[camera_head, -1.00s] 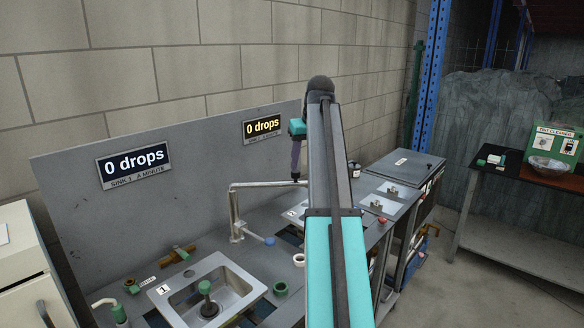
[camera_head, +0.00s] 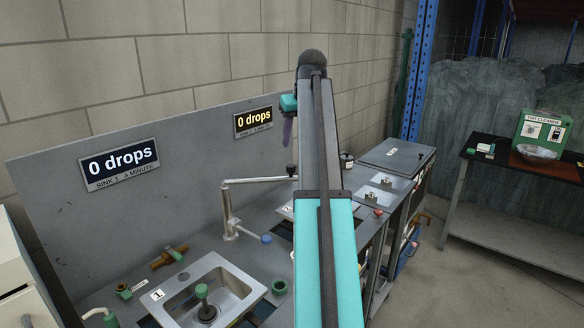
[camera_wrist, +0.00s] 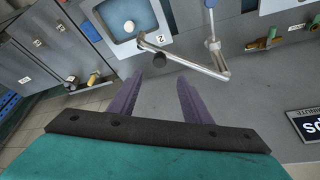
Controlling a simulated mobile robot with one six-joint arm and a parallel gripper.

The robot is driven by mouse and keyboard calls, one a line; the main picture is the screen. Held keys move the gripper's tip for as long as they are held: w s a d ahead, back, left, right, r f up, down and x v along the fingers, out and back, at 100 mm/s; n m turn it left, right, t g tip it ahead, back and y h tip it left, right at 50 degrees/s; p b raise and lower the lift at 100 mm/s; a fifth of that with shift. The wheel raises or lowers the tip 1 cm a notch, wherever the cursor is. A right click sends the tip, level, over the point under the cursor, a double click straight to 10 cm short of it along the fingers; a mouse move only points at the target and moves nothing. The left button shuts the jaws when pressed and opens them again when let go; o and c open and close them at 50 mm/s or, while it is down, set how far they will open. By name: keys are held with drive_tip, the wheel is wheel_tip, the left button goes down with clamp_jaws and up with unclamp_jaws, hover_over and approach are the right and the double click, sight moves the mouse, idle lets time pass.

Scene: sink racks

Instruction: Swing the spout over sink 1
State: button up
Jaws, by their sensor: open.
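The metal spout (camera_head: 258,181) rises from a post between the two sinks and reaches right, toward sink 2. Its dark tip (camera_head: 291,170) shows beside my arm. Sink 1 (camera_head: 238,287) is a steel basin at lower left, marked 1, with no spout above it. In the wrist view the spout (camera_wrist: 185,61) crosses ahead of my fingers, its dark-tipped end near the edge of sink 2 (camera_wrist: 152,25). My gripper (camera_wrist: 159,86) is open and empty, its purple fingers apart, short of the spout; contact cannot be seen. In the head view my arm hides most of sink 2.
A blue-ended lever (camera_head: 266,239) sticks out at the post's foot. A brass valve (camera_head: 169,257) and green rings lie on the counter. The grey back panel (camera_head: 50,200) stands close behind the spout.

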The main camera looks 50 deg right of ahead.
sight(292, 166)
drive_tip(key=shift+p+x, duration=1.7)
drive_tip(key=shift+x, duration=5.05)
drive_tip(key=shift+s, duration=0.1)
clamp_jaws()
